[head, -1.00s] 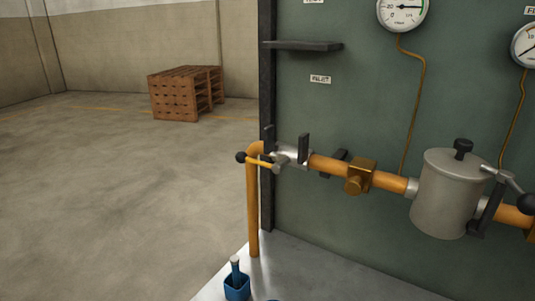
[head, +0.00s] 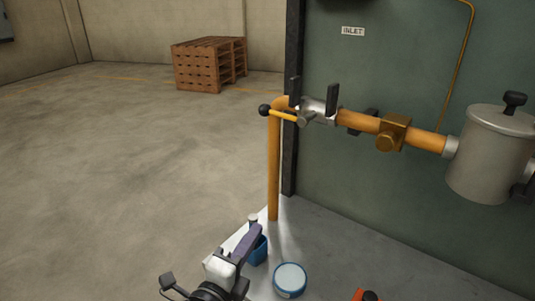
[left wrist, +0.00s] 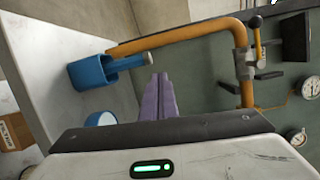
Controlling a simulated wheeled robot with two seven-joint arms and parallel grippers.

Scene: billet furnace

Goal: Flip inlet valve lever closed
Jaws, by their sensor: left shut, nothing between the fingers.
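The inlet valve (head: 318,111) sits on the orange pipe below the INLET label. Its yellow lever (head: 284,115) with a black ball end points left, roughly in line with the horizontal pipe. In the left wrist view the lever (left wrist: 257,42) shows at the upper right, beside the pipe. My left gripper (head: 256,231) is low in the head view, below the valve and well apart from it. Its purple fingers (left wrist: 158,88) are together and empty in the left wrist view. My right gripper is not in view.
A blue holder (head: 260,251) with a tool in it stands close behind my left gripper. A round blue tub (head: 290,279) is to its right on the bench. A grey canister (head: 490,155) hangs on the pipe at right. A wooden pallet stack (head: 208,65) stands far back.

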